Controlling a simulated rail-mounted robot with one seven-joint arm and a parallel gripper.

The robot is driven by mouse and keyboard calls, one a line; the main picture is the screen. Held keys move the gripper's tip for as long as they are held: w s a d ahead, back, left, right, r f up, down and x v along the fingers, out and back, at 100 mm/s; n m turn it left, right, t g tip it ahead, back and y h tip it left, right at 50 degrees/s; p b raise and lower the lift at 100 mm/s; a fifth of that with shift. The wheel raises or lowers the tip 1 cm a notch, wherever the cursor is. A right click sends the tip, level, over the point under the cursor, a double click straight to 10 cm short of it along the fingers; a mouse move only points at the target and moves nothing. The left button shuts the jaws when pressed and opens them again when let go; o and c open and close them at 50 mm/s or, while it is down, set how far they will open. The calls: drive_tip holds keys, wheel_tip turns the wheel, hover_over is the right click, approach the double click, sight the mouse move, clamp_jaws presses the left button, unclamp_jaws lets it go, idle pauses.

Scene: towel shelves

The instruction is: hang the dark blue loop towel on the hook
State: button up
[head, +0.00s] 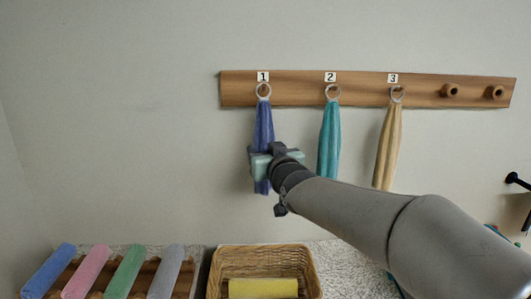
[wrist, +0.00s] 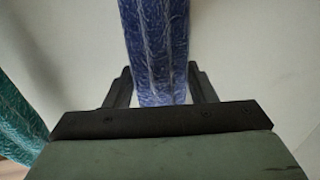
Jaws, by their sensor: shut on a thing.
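The dark blue loop towel (head: 263,125) hangs below the label 1 on the wooden rail, with its pale ring (head: 263,90) at the peg there. Whether the ring is fully over the peg is too small to tell. My gripper (head: 262,165) is at the lower part of this towel. In the wrist view the blue towel (wrist: 158,50) runs down between the two dark fingers of my gripper (wrist: 160,88), which is shut on it. The towel's lower end is partly hidden by my gripper in the head view.
The wooden rail (head: 430,92) also carries a teal towel (head: 329,140) under label 2 and a tan towel (head: 388,145) under label 3. Two pegs at the right are bare. Below stand a wicker basket (head: 262,259) with a yellow towel and a rack of rolled towels (head: 128,270).

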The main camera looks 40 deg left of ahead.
idle(0.3)
drive_tip(key=o, duration=1.1)
drive_tip(key=b+v, duration=0.1)
drive_tip(key=v, duration=1.6)
drive_tip(key=w+d+f+m+h+p, duration=0.15)
drive_tip(key=d+f+h, duration=0.25)
drive_tip(key=d, duration=0.4)
drive_tip(key=w+d+f+m+g+h+p, duration=0.1)
drive_tip(key=w+d+f+m+h, duration=0.15)
drive_tip(key=d+f+h, duration=0.4)
drive_tip(key=w+d+f+m+h+p, duration=0.1)
drive_tip(key=d+f+m+p, duration=0.15)
drive_tip(key=d, duration=0.75)
drive_tip(key=s+d+f+m+g+h+p, duration=0.1)
drive_tip(key=s+d+f+g, duration=0.2)
drive_tip(key=s+d, duration=0.2)
drive_tip(key=s+d+f+m+g+p, duration=0.1)
drive_tip(key=s+d+f+g, duration=0.1)
drive_tip(key=s+d, duration=0.3)
drive_tip(key=s+d+f+m+g+h+p, duration=0.1)
drive_tip(key=s+d+f+g, duration=0.2)
drive_tip(key=s, duration=0.4)
drive_tip(key=shift+s+d+f+m+g+h, duration=0.2)
drive_tip(key=shift+d+g, duration=0.15)
drive_tip(key=shift+d, duration=0.15)
drive_tip(key=shift+s+d+f+m+g+h, duration=0.15)
drive_tip(key=shift+s+d+g, duration=0.05)
drive_tip(key=shift+d+g, duration=0.2)
